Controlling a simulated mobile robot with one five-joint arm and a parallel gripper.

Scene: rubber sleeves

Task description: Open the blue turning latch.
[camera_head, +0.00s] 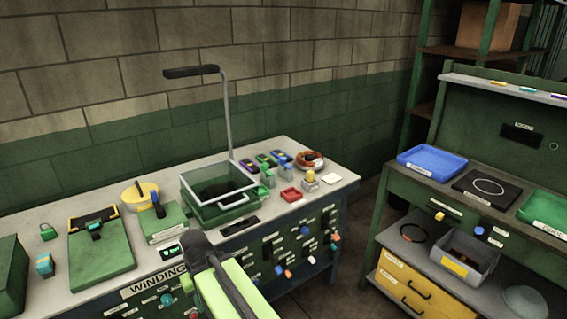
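I cannot tell for certain which part is the blue turning latch. On the front panel of the winding bench (345,199), a blue knob-like part (279,270) sits low and a second blue one (305,230) sits higher, among several small coloured parts. A teal round part (167,299) is on the same front, left of my arm. A blue-black upright handle (157,203) stands on a green box on top. My lime and dark arm rises from the bottom centre to the bench's front edge; its dark end (194,243) shows, but the fingers cannot be made out.
A glass-walled green tray (217,214) stands on the bench under a bent grey post (228,120). A yellow bowl (138,195) and green boxes are on the left. A second bench with a blue tray (432,161) and yellow drawers (417,290) is at right, past a gap of floor.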

